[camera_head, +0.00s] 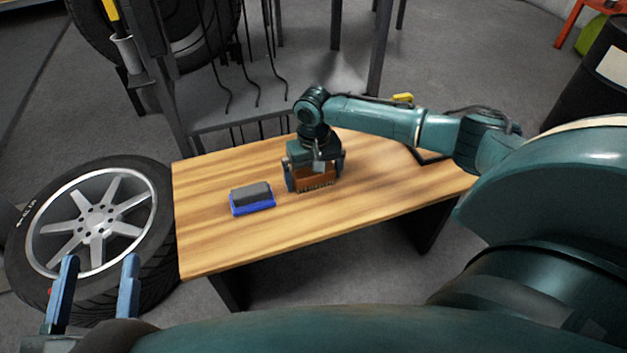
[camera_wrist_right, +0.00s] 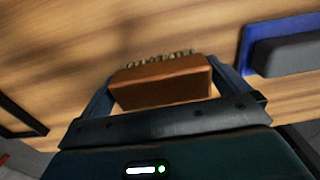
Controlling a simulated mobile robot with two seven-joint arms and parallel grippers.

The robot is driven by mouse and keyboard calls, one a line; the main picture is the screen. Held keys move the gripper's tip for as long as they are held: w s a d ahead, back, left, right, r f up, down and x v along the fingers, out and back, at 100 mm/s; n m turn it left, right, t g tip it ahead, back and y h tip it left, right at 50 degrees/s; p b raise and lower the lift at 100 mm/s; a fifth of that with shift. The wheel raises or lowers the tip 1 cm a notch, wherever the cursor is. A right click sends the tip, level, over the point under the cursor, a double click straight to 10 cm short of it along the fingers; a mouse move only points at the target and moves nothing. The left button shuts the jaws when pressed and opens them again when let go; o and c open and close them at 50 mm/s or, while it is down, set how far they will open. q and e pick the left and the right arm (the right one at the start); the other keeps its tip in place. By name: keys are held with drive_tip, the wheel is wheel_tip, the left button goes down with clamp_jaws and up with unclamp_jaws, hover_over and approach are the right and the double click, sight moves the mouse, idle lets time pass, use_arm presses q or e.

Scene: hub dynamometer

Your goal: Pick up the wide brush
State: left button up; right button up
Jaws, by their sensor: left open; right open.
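The wide brush (camera_head: 316,180) has a brown wooden block and a row of pale bristles, and it is at the middle of the wooden table. My right gripper (camera_head: 315,179) comes down over it, with one finger on each side of the block. In the right wrist view the brush (camera_wrist_right: 160,84) sits between the two open fingers of my right gripper (camera_wrist_right: 160,90). I cannot tell whether the fingers touch it. My left gripper (camera_head: 97,285) is open and empty at the lower left, away from the table.
A blue and grey block-like object (camera_head: 252,199) lies on the table (camera_head: 215,240) left of the brush; it also shows in the right wrist view (camera_wrist_right: 285,48). A wheel with a tyre (camera_head: 90,225) lies left of the table. The table's front left part is clear.

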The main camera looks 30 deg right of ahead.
drive_tip(key=shift+r, duration=0.1)
drive_tip(key=c, duration=0.6)
use_arm(q)
drive_tip(key=shift+s+f, duration=0.15)
drive_tip(key=shift+f, duration=0.1)
use_arm(e)
drive_tip(key=shift+c, duration=0.6)
wheel_tip(320, 180, up, 4)
drive_tip(key=p, duration=0.2)
drive_tip(key=shift+r+p, duration=0.25)
drive_tip(key=shift+p, duration=0.1)
wheel_tip(320, 180, up, 4)
drive_tip(key=shift+r+p, duration=0.2)
drive_tip(key=shift+p, duration=0.85)
drive_tip(key=shift+r, duration=0.55)
use_arm(q)
drive_tip(key=shift+a+r+m+y, duration=0.1)
drive_tip(key=shift+a+m+y, duration=0.4)
drive_tip(key=shift+m, duration=0.1)
